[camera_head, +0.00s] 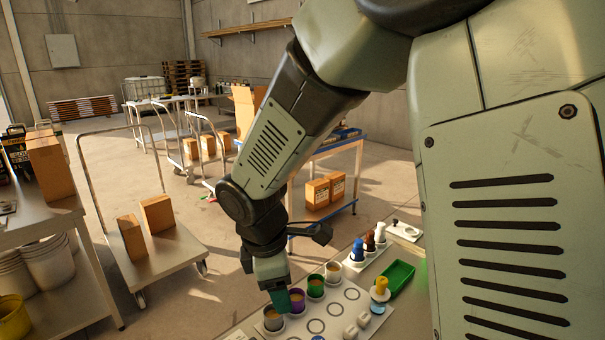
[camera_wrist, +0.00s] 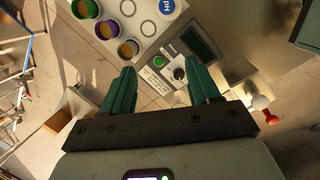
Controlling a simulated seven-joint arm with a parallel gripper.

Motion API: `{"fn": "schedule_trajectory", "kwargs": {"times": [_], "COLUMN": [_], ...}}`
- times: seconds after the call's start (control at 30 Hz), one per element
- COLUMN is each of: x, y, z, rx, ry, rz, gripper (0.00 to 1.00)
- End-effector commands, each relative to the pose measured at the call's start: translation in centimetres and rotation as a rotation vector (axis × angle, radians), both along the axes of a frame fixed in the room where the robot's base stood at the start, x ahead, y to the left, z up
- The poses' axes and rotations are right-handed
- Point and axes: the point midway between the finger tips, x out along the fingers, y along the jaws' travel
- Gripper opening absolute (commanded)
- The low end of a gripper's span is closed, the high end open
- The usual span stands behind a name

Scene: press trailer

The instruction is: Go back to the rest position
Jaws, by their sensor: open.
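My gripper (camera_head: 280,301) points down at the near end of the white cup rack in the head view. Its teal fingers look close to the grey cup (camera_head: 272,319) and the purple cup (camera_head: 297,302). In the wrist view the two fingers of my gripper (camera_wrist: 162,82) stand wide apart with nothing between them. Beyond them lies a control box with a dark display (camera_wrist: 193,42), a black knob (camera_wrist: 179,73) and a green button (camera_wrist: 158,61). The gap between fingertips and box cannot be judged.
The white rack (camera_head: 352,295) also holds a green cup (camera_head: 315,287) and a white cup (camera_head: 333,272). A green tray (camera_head: 398,277), a yellow-topped bottle (camera_head: 380,290) and several capped bottles stand to the right. A cart (camera_head: 160,258) with boxes stands left, on open floor.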

Motion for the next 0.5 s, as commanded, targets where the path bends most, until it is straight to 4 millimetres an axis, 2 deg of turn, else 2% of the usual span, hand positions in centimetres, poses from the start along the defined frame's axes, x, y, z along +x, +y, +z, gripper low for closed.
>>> {"fn": "schedule_trajectory", "kwargs": {"times": [0.03, 0.2, 0.4, 0.5], "x": [-0.4, -3.0, -8.0, -10.8], "y": [-1.9, -7.2, -11.9, -13.6], "z": [2.4, 8.5, 13.9, 15.7], "rx": [0.004, 0.070, 0.237, 0.353], "ry": [-0.049, -0.177, -0.302, -0.341], "rz": [-0.115, -0.512, -0.968, -1.182], "gripper": [0.61, 0.61, 0.61, 0.61]}}
